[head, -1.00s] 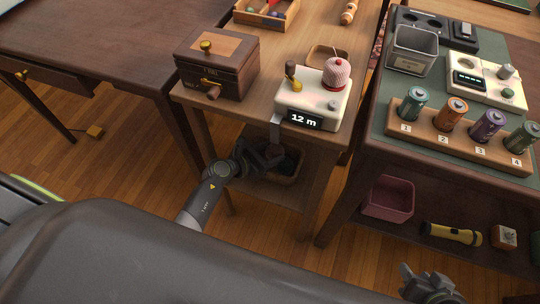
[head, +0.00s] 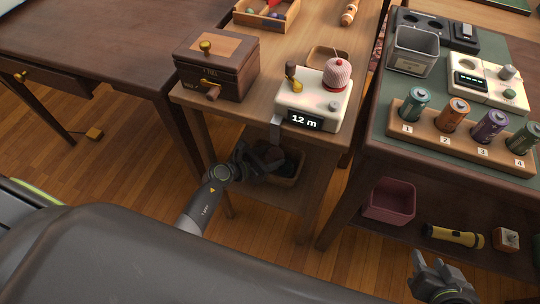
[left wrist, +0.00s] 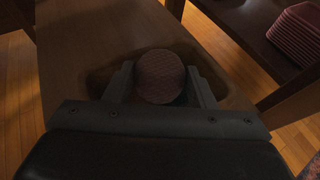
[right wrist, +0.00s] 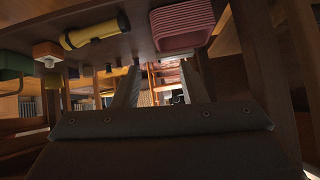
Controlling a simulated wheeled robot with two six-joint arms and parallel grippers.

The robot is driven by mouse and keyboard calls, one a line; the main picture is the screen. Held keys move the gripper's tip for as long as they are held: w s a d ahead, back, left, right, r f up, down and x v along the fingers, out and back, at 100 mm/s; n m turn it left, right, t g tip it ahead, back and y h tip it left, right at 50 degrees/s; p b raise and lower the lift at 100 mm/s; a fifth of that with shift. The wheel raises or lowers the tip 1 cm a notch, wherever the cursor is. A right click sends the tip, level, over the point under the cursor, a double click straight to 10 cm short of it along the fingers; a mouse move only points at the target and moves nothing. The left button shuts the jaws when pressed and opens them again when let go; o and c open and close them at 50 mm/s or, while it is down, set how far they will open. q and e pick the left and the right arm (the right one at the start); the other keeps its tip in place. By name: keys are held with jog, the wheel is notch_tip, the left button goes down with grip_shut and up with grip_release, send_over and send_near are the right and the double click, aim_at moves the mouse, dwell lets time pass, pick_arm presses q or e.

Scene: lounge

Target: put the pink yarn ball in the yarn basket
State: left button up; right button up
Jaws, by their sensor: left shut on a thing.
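My left gripper (head: 266,158) reaches in at the lower shelf under the middle table. In the left wrist view it is shut on a dull pink, ridged yarn ball (left wrist: 160,77), dark in the shade. The basket (head: 290,181) stands on that lower shelf and is partly hidden by my gripper. In the left wrist view its rim (left wrist: 98,77) shows around and behind the ball; I cannot tell whether the ball touches its floor. My right gripper (head: 428,262) is open and empty, low at the right.
A white meter (head: 318,92) reading 12 m, carrying a pink wound yarn piece (head: 338,74), stands above on the tabletop beside a wooden box (head: 218,68). A pink bin (head: 388,201) and yellow flashlight (head: 455,235) lie on the right table's lower shelf.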

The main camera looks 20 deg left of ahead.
pick_arm(q)
jog(key=o, duration=1.1)
jog(key=shift+c, duration=0.2)
pick_arm(e)
jog(key=shift+r, duration=0.1)
pick_arm(q)
jog(key=p+v, duration=0.1)
jog(key=v, duration=0.2)
jog(key=shift+r, duration=0.15)
jog(key=p, duration=0.2)
send_near(269, 156)
jog(key=s, duration=0.1)
jog(key=shift+s+a+r, duration=0.25)
jog(key=shift+a+r, duration=0.1)
pick_arm(e)
jog(key=s+a+f+g+y, duration=0.1)
jog(key=s+f+g, duration=0.5)
jog(key=s, duration=0.2)
jog(key=shift+a+f, duration=0.15)
jog(key=shift+a, duration=0.1)
jog(key=shift+s, duration=0.1)
